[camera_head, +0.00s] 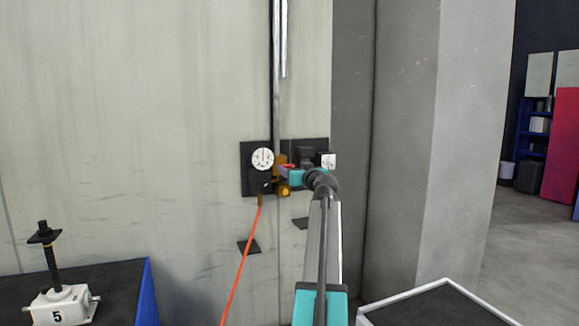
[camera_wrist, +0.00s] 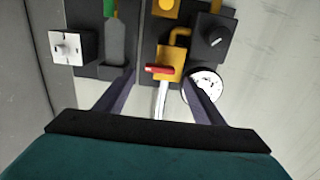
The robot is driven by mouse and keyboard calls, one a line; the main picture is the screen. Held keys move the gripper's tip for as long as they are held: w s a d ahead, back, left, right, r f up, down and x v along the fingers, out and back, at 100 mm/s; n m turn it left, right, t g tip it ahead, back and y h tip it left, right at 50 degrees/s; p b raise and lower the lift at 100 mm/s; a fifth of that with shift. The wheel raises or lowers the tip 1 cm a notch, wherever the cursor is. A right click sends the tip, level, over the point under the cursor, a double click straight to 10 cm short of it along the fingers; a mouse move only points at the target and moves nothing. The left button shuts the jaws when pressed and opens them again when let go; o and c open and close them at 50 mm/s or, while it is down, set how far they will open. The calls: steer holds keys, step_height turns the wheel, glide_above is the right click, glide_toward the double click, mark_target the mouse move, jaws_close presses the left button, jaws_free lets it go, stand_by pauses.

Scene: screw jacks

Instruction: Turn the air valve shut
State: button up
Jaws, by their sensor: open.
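The air valve is a brass body (camera_head: 279,159) with a small red handle (camera_head: 289,166), on a dark panel on the wall. In the wrist view the red handle (camera_wrist: 159,72) lies crosswise, at right angles to the pale pipe (camera_wrist: 160,102) next to it. The brass body also shows there (camera_wrist: 170,61). My gripper (camera_wrist: 160,80) is open, with one finger to each side of the handle and nothing held. In the head view my gripper (camera_head: 287,173) is at the panel, partly hiding the valve. I cannot tell how far the fingertips are from the handle.
A round white gauge (camera_head: 263,158) sits close beside the valve, near one finger in the wrist view (camera_wrist: 203,86). A white box (camera_head: 327,160) is on the panel's right. An orange hose (camera_head: 243,262) hangs below. A screw jack (camera_head: 62,304) stands lower left.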

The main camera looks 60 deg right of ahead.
mark_target(288, 166)
steer(key=shift+p+x, duration=0.45)
steer(key=shift+x, duration=1.5)
